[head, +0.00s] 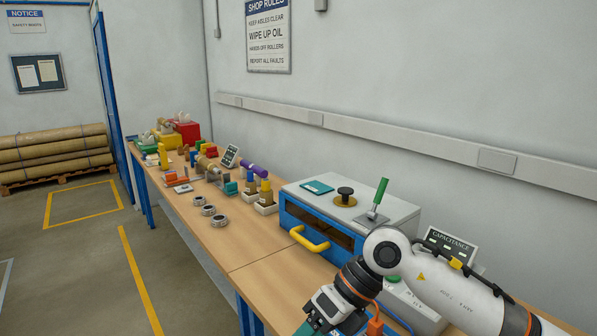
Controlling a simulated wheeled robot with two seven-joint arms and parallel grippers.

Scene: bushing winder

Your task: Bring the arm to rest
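One arm of mine comes in from the lower right and bends down over the front of the workbench (262,283). Its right gripper (313,318) is at the bottom edge of the head view, pointing down and left. The fingertips are mostly cut off by the frame, so I cannot tell whether they are open or shut, or whether they hold anything. A teal part shows at the gripper's lower end. My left gripper is not in view.
A white and blue machine with a yellow handle (309,239) and green lever (378,195) stands behind the arm. A capacitance display (450,246) is beside it. Metal rings (208,210), bottles and coloured bins (187,131) stand farther left. The near bench top is clear left of the gripper.

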